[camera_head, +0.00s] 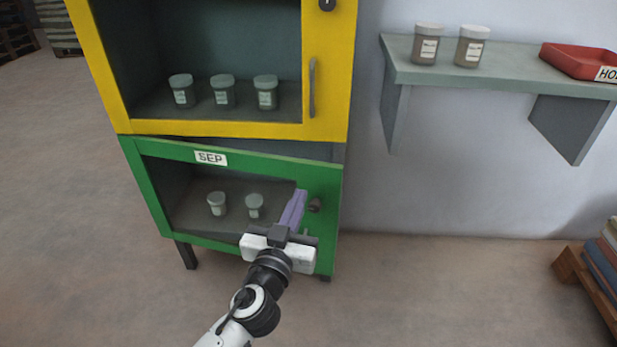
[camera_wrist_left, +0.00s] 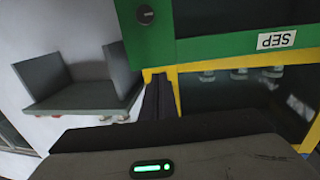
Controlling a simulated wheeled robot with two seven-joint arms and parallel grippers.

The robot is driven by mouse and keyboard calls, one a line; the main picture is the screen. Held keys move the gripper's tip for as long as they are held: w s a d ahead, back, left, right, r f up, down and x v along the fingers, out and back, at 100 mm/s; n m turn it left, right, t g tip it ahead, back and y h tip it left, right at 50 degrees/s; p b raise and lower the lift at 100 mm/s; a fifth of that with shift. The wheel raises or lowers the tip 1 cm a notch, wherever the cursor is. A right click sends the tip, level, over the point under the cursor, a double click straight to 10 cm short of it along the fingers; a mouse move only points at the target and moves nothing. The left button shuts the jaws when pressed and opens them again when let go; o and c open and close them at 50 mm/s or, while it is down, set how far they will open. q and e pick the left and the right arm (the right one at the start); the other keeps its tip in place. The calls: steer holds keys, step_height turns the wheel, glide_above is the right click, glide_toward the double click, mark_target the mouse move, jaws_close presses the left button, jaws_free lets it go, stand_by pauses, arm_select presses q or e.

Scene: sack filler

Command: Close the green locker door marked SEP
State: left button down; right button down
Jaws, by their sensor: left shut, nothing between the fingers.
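The green locker door (camera_head: 322,178) has a window and a white SEP label (camera_head: 211,158). It stands slightly ajar, with a dark wedge-shaped gap along its top, widest toward the right. Its dark round knob (camera_head: 315,205) is on the right side. In the left wrist view the door (camera_wrist_left: 215,45) appears upside down, with the label (camera_wrist_left: 276,40) and knob (camera_wrist_left: 146,15). My left gripper (camera_head: 299,196) is shut and empty, in front of the door just left of the knob. Whether its fingertips touch the door I cannot tell. My right gripper is out of view.
A yellow locker door (camera_head: 225,129) with a vertical handle (camera_head: 312,88) is directly above. Jars stand inside both lockers. A grey wall shelf (camera_head: 500,75) at right holds two jars and a red tray (camera_head: 580,60). A wooden pallet (camera_head: 590,290) is lower right. Floor in front is clear.

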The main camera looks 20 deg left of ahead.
mark_target(312, 168)
arm_select(q)
steer(key=w, duration=0.5)
steer(key=w+a, duration=0.1)
steer(key=w, duration=0.2)
steer(key=shift+w, duration=0.3)
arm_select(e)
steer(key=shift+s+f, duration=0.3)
arm_select(q)
steer(key=shift+f, duration=0.1)
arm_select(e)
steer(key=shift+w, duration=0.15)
